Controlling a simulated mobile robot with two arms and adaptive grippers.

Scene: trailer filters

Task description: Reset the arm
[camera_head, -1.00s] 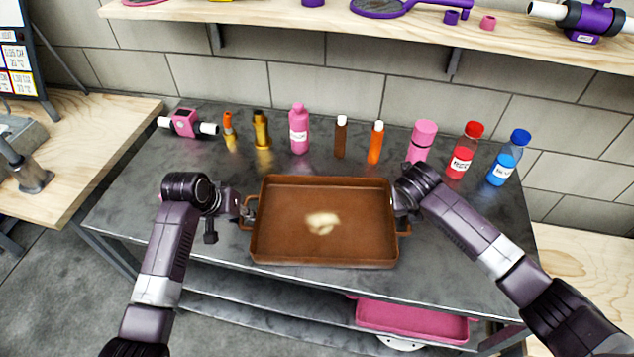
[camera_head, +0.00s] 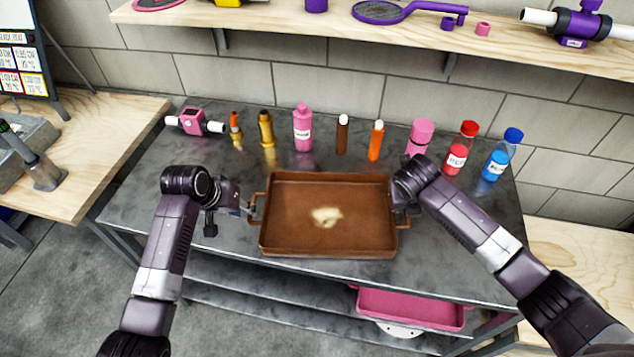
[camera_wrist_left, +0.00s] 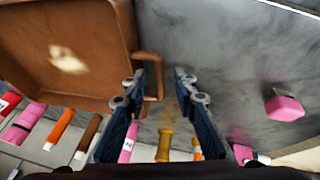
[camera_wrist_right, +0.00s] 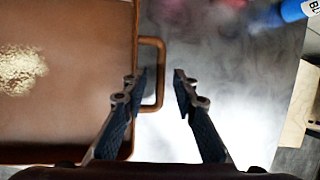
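A brown rectangular tray (camera_head: 290,238) with a handle at each side rests on the grey metal table. A pale, blurred pile (camera_head: 326,215) lies in its middle. My left gripper (camera_head: 248,208) is open at the tray's left handle. In the left wrist view the fingers (camera_wrist_left: 160,82) stand apart, with the handle (camera_wrist_left: 158,65) overlapping the gap between them. My right gripper (camera_wrist_right: 160,85) is open at the right handle (camera_wrist_right: 158,60), whose outer bar shows between the fingertips. In the head view its fingers are mostly hidden by my wrist. I cannot tell whether fingers touch handles.
Bottles stand along the table's back, including a pink bottle (camera_head: 303,130), a red-capped bottle (camera_head: 460,150) and a blue bottle (camera_head: 500,158). A pink device (camera_head: 194,122) sits back left. A wooden shelf (camera_head: 400,32) hangs above. A pink tray (camera_head: 410,308) lies below the tabletop.

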